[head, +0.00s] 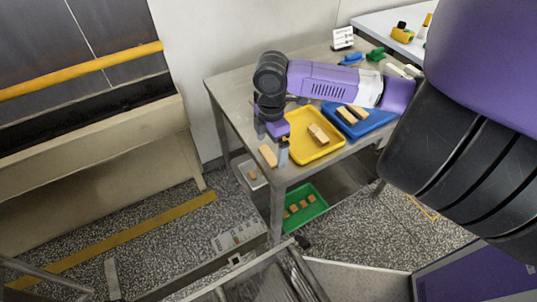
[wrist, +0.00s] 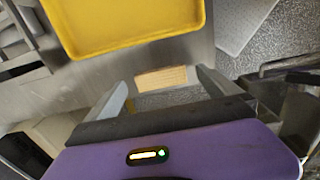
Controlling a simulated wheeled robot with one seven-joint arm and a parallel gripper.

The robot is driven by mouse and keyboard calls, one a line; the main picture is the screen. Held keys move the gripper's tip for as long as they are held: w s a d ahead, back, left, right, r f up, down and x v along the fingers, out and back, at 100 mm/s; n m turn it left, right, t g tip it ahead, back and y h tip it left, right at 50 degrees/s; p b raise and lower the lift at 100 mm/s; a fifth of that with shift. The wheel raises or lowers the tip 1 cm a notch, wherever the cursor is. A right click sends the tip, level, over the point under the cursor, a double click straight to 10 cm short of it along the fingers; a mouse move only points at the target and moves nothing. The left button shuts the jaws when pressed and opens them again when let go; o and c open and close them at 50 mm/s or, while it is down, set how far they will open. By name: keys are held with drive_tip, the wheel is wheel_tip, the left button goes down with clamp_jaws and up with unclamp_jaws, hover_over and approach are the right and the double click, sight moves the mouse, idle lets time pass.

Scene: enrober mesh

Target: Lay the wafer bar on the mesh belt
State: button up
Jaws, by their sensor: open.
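A tan wafer bar (head: 267,156) lies alone on the steel table's front left edge, outside the trays. In the wrist view the wafer bar (wrist: 162,78) shows between and beyond the fingertips. My gripper (head: 271,142) is open above the table edge, close to the bar, with its fingers pointing down. In the wrist view my gripper (wrist: 163,84) has its fingers spread wide and nothing is clamped. A dark, long bed (head: 85,118) in the beige machine at the left may be the mesh belt; I cannot make out a mesh.
A yellow tray (head: 326,152) holding tan bars and a blue tray (head: 378,121) with more bars stand on the steel table (head: 232,87). A green tray (head: 318,207) and a pale tray (head: 243,168) sit below. Speckled floor separates table and machine.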

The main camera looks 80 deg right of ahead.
sight(271, 154)
drive_tip(key=shift+f, duration=1.15)
drive_tip(key=c, duration=1)
drive_tip(key=shift+r, duration=0.1)
wheel_tip(271, 154, up, 20)
drive_tip(key=shift+f+b, duration=0.1)
drive_tip(key=shift+b, duration=0.6)
